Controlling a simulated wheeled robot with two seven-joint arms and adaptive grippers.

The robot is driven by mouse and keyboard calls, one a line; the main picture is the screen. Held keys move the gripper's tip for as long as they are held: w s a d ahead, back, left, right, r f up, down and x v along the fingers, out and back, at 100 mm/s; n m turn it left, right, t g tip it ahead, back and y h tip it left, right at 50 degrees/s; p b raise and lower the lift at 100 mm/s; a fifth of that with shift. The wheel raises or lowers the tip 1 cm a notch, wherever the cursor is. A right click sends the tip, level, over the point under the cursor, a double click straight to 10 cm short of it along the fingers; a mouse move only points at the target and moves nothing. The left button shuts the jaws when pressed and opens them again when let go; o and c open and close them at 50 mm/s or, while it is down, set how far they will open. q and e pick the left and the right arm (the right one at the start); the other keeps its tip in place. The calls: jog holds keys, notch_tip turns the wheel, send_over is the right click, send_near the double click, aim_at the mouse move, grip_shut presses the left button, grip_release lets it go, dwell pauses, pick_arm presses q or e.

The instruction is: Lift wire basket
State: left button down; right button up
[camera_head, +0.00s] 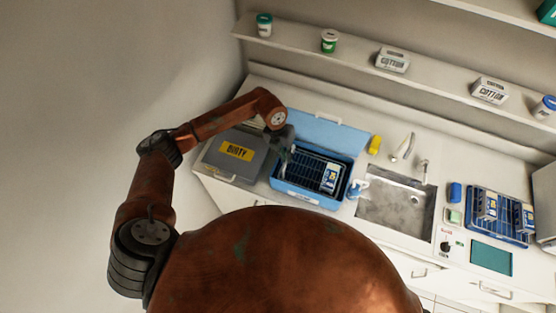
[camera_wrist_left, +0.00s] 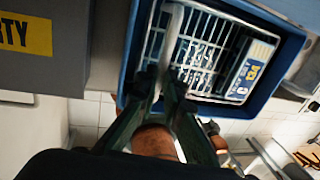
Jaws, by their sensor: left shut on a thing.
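The wire basket (camera_head: 303,167) sits inside the open blue box (camera_head: 297,197) on the counter. It also shows in the left wrist view (camera_wrist_left: 205,50), with a pale bar (camera_wrist_left: 173,35) running up from the fingertips. A blue-and-white labelled pack (camera_head: 329,178) lies in the basket's right side; its label shows in the left wrist view (camera_wrist_left: 249,72). My left gripper (camera_head: 285,160) is over the left part of the box. In the left wrist view its fingers (camera_wrist_left: 163,85) are closed together on the basket's near edge; the exact contact is partly hidden. My right gripper is not in view.
A grey box marked DIRTY (camera_head: 215,153) stands close left of the blue box. The raised blue lid (camera_head: 322,130) is behind. A sink (camera_head: 397,204) and yellow item (camera_head: 375,145) are to the right. Another blue rack (camera_head: 497,228) stands farther right.

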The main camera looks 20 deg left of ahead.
pick_arm(q)
notch_tip(320, 180, up, 3)
jog(key=shift+w+r+p, duration=0.1)
jog(key=shift+r+p, duration=0.1)
jog(key=shift+p, duration=0.1)
jog(key=shift+r, duration=0.3)
jog(key=c, duration=2.3)
grip_release()
jog(key=shift+f, duration=0.15)
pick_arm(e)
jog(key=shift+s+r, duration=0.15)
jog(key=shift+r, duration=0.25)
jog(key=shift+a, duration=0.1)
pick_arm(q)
jog(key=r, duration=0.4)
jog(key=a+r, duration=0.1)
jog(key=r, duration=0.3)
jog(key=a+r, duration=0.1)
jog(key=r, duration=0.2)
jog(key=shift+a+r, duration=0.2)
jog(key=shift+r, duration=0.2)
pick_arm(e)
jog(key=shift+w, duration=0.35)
